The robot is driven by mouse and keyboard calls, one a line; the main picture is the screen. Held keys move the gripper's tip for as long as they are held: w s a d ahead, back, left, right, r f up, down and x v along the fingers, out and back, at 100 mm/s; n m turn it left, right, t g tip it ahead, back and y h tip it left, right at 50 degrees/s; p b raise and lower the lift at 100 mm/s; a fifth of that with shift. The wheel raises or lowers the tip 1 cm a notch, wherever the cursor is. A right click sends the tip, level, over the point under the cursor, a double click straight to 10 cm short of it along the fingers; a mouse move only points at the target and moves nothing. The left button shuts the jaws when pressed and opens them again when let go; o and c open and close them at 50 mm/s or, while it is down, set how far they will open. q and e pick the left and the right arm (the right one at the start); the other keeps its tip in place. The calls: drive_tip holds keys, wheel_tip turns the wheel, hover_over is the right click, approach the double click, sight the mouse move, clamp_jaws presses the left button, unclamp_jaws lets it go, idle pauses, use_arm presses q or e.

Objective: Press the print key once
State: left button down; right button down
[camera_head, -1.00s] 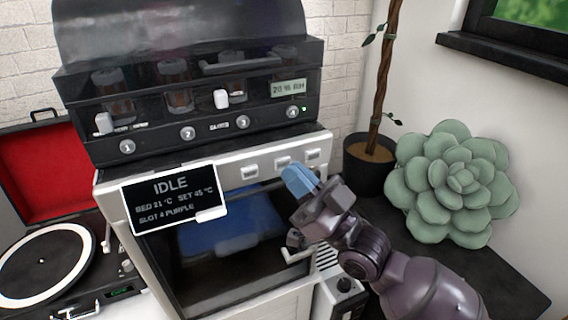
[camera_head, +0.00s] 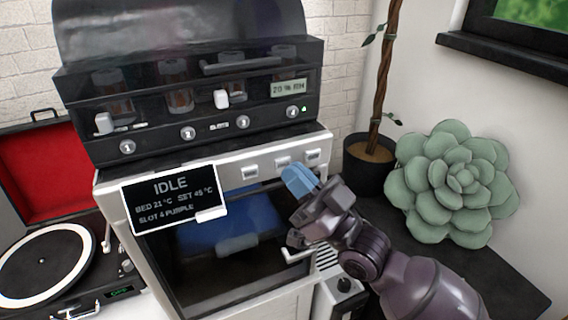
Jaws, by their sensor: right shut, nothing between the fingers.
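The printer (camera_head: 115,185) stands in the middle, with a black spool cabinet (camera_head: 215,132) on top. Its screen (camera_head: 173,197) reads IDLE, BED 21 °C, SET 45 °C, SLOT 4 PURPLE. Three pale keys sit on the white front strip: a left key (camera_head: 251,173), a middle key (camera_head: 282,166) and a right key (camera_head: 312,157). I cannot read any labels on them, so I cannot tell which is the print key. My right gripper (camera_head: 296,178) is shut and empty, its blue fingertips just below the middle key. I cannot tell whether they touch the panel. My left gripper is not in view.
A door handle (camera_head: 297,256) and a small box with a black knob (camera_head: 343,286) are below my right gripper. A potted plant (camera_head: 368,168) and a green succulent cushion (camera_head: 455,180) stand at right. A record player (camera_head: 55,262) is at left.

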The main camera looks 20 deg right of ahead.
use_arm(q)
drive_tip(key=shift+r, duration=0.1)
use_arm(e)
drive_tip(key=shift+w, duration=0.15)
idle(0.3)
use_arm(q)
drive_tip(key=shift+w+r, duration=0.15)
use_arm(e)
drive_tip(key=shift+w, duration=0.3)
drive_tip(key=shift+w, duration=0.15)
idle(0.4)
use_arm(q)
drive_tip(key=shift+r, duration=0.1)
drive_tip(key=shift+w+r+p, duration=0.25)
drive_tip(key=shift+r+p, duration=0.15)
drive_tip(key=shift+p, duration=0.05)
use_arm(e)
drive_tip(key=shift+s, duration=0.6)
